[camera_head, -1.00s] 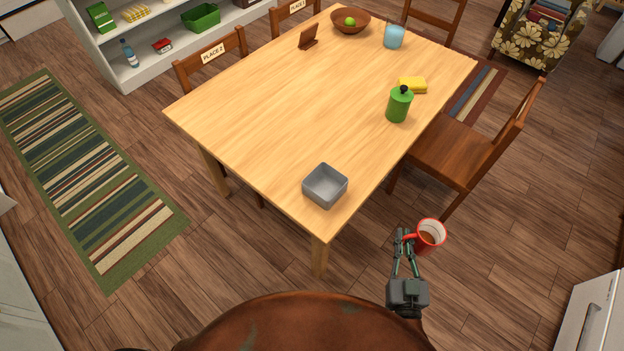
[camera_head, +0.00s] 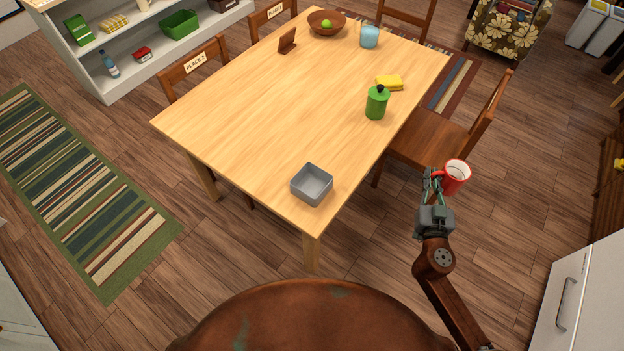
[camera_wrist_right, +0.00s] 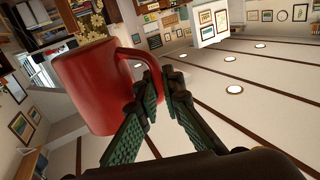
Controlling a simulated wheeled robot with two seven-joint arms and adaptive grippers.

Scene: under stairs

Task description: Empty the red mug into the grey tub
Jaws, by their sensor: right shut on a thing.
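The red mug (camera_head: 455,178) is held off the table, to the right of its near right side and over the floor. My right gripper (camera_head: 430,174) is shut on the mug's handle, which also shows in the right wrist view with the mug (camera_wrist_right: 92,88) and the fingertips (camera_wrist_right: 163,84). The mug looks about upright in the head view; I see its white inside but cannot make out the contents clearly. The grey tub (camera_head: 312,184) sits on the near corner of the table, left of the mug, and looks empty. My left gripper is not in view.
A chair (camera_head: 432,140) stands close behind the mug. The table between tub and bottle is clear.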

